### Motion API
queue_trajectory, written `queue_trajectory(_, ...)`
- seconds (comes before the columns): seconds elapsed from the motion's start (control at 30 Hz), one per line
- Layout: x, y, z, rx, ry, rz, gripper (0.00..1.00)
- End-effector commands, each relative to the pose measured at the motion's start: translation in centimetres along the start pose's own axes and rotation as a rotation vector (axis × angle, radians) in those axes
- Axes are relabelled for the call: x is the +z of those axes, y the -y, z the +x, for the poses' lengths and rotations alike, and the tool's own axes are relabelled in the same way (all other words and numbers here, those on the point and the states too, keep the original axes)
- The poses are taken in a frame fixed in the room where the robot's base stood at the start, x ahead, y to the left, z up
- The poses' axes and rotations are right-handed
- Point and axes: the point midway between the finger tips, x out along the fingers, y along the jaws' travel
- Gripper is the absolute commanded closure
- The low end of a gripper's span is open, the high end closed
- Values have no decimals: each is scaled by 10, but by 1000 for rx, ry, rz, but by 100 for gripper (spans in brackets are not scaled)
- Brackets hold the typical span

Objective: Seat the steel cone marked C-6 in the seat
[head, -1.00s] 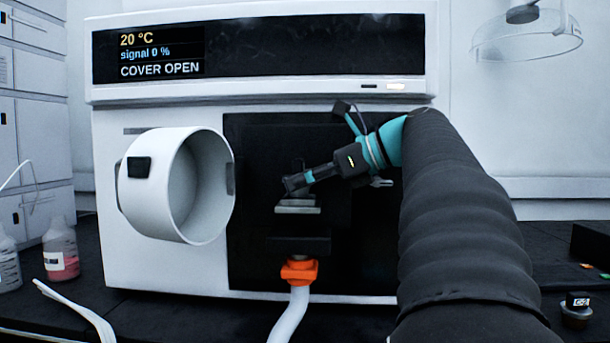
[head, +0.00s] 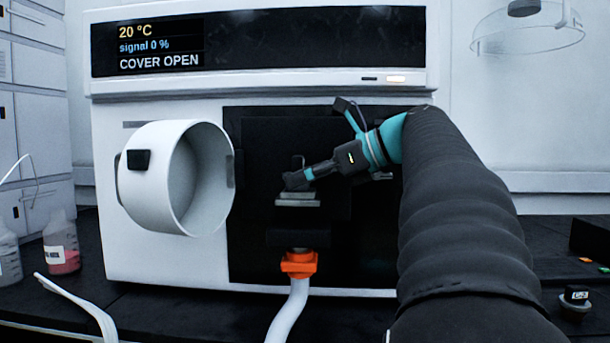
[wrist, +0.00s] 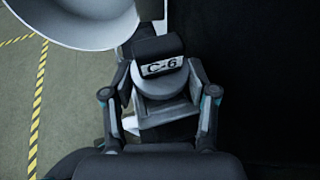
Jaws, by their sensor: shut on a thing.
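My gripper (head: 297,181) is in front of the open black bay of the white instrument. The cone's pale round body shows under the tab. The seat (head: 298,200) is a small grey metal block directly below the gripper in the head view. It shows as a squared grey plate (wrist: 168,114) under the cone in the wrist view. Whether the cone is fully down in it is hidden.
The instrument's round white cover (head: 160,185) is swung open at left; its screen (head: 160,45) reads COVER OPEN, signal 0 %. An orange fitting (head: 299,263) with a white hose is below the seat. Another labelled piece (head: 576,300) stands at bottom right. Bottles (head: 62,245) stand at left.

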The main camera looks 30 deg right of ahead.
Motion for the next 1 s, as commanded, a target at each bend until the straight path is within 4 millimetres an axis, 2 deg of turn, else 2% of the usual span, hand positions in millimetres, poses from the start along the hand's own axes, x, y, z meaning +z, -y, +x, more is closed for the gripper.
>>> queue_trajectory(0.13, -2, 0, 1, 0, 0, 0, 85)
queue_trajectory(0.17, -2, 0, 1, 0, 0, 0, 40)
queue_trajectory(0.27, -2, 0, 1, 0, 0, 0, 15)
queue_trajectory(0.67, -2, 1, -5, -4, 0, 1, 13)
queue_trajectory(0.77, -2, 2, -17, -6, 0, 1, 13)
queue_trajectory(1.0, -2, 1, -64, -5, -1, 1, 13)
